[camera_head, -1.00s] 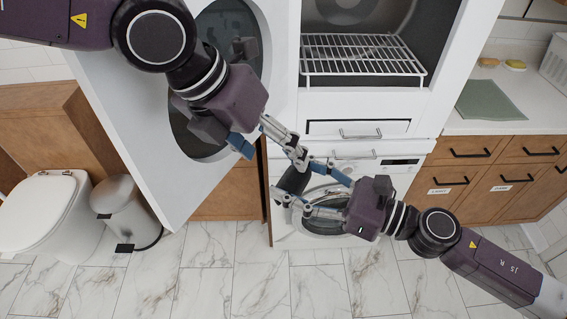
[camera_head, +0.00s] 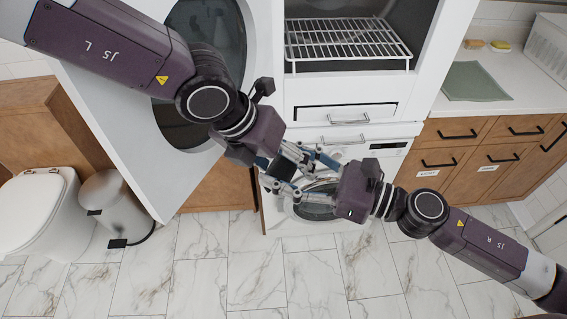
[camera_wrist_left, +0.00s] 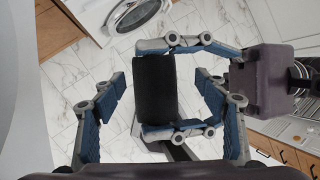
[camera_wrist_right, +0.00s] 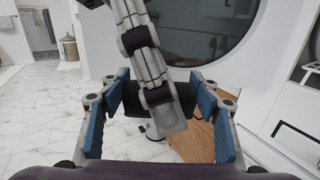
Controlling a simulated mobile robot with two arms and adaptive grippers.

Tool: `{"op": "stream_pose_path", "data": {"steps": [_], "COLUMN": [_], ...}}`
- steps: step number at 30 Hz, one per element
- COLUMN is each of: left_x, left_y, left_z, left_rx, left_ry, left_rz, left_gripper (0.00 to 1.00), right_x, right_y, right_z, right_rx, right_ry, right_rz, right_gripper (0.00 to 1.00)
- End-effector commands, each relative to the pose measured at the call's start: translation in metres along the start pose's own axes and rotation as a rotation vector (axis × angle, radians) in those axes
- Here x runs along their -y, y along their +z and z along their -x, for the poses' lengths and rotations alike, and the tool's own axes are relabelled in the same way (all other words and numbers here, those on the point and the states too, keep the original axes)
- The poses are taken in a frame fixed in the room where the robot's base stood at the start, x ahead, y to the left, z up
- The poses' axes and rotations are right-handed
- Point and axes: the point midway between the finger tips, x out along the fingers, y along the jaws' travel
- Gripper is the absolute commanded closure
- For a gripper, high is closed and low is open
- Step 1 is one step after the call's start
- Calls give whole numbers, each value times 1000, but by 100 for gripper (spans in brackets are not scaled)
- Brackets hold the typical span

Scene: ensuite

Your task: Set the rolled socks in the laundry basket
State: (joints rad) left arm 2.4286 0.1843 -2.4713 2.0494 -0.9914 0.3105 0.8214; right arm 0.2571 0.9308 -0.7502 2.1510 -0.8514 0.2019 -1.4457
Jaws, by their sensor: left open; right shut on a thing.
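The rolled socks, a black cylinder (camera_wrist_left: 155,88), are held between the fingertips of my right gripper (camera_wrist_left: 150,90), which reaches in from the right in the left wrist view. In the head view the dark roll (camera_head: 284,166) is partly hidden by fingers. My left gripper (camera_head: 290,168) is open, its two fingers on either side of the roll; I see a gap on the left side, while contact on the right is unclear. In the right wrist view a left finger (camera_wrist_right: 150,60) crosses in front of the roll. I cannot identify the laundry basket for sure.
A white ribbed container (camera_head: 540,58) stands on the right counter beside a green cloth (camera_head: 474,82). A large white door (camera_head: 140,130) with a round window stands open at left. A wire rack (camera_head: 345,42), a washer (camera_head: 318,208), a bin (camera_head: 117,205) and a toilet (camera_head: 40,215) surround clear floor.

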Motion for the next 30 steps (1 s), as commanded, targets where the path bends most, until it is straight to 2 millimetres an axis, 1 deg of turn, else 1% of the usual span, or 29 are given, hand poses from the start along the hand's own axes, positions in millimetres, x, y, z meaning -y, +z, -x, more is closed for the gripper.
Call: {"op": "stream_pose_path", "data": {"steps": [1, 2, 13, 14, 18, 19, 30], "left_x": [0, 0, 2, 2, 1, 1, 0], "left_y": [0, 0, 0, 0, 0, 0, 0], "left_z": [0, 0, 0, 0, 0, 0, 0], "left_rx": [0, 0, 0, 0, 0, 0, 0], "left_ry": [0, 0, -3, -3, -2, -2, -1], "left_rz": [0, 0, -1, -1, -1, -1, 0], "left_gripper": [34, 38, 78, 78, 78, 78, 78], "right_x": [0, 0, 0, 0, 0, 0, 0], "right_y": [0, 0, 0, 0, 0, 0, -1], "right_z": [0, 0, 0, 0, 0, 0, 3], "right_rx": [0, 0, 1, 1, 1, 1, -1], "right_ry": [0, 0, 0, 0, 0, 0, -1], "right_rz": [0, 0, 0, 0, 0, 0, -1], "right_gripper": [67, 67, 67, 40, 24, 22, 22]}}
